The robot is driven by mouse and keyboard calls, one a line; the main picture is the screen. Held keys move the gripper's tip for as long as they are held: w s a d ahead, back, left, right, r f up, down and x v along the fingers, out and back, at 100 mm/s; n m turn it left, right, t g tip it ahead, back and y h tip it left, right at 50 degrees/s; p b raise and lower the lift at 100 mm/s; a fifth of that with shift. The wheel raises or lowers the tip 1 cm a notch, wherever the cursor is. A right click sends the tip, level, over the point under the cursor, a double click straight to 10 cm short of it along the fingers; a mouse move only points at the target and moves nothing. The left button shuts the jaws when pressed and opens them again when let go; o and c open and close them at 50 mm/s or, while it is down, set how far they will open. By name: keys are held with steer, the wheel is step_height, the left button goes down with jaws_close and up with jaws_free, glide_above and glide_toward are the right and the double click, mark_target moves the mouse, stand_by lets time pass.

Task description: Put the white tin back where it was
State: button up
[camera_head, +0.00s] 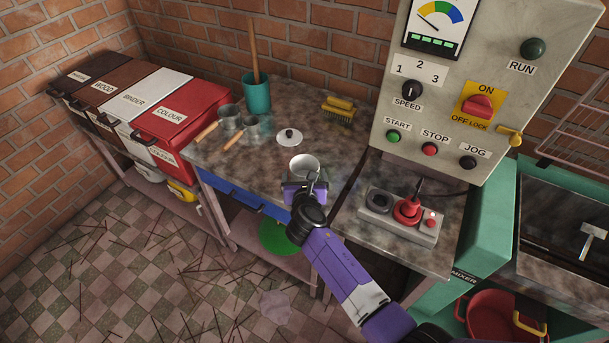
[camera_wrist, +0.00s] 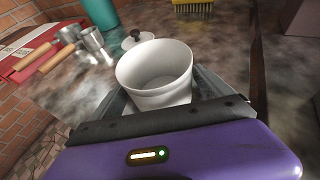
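The white tin (camera_head: 303,163) stands open and upright at my gripper (camera_head: 304,182), over the front part of the stone worktop. In the wrist view the empty white tin (camera_wrist: 155,72) sits between the two dark fingers of my gripper (camera_wrist: 160,98), which reach along both its sides. The fingers look closed in on the tin, though the contact is partly hidden by its wall. I cannot tell for certain whether its base touches the worktop. A white lid with a dark knob (camera_head: 289,137) lies on the worktop just behind the tin; this lid also shows in the wrist view (camera_wrist: 137,40).
Metal scoops with wooden handles (camera_head: 230,125) lie to the left, near a teal cup (camera_head: 257,95) holding a stick. A yellow brush (camera_head: 339,108) lies behind. Labelled bins (camera_head: 185,100) stand at left.

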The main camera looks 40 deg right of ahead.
steer(key=shift+s+a+r, duration=0.1)
steer(key=shift+r, duration=0.1)
steer(key=p+v, duration=0.1)
steer(key=v, duration=1)
steer(key=shift+s+a+r, duration=0.1)
steer(key=shift+s+a, duration=0.1)
steer(key=shift+s, duration=0.1)
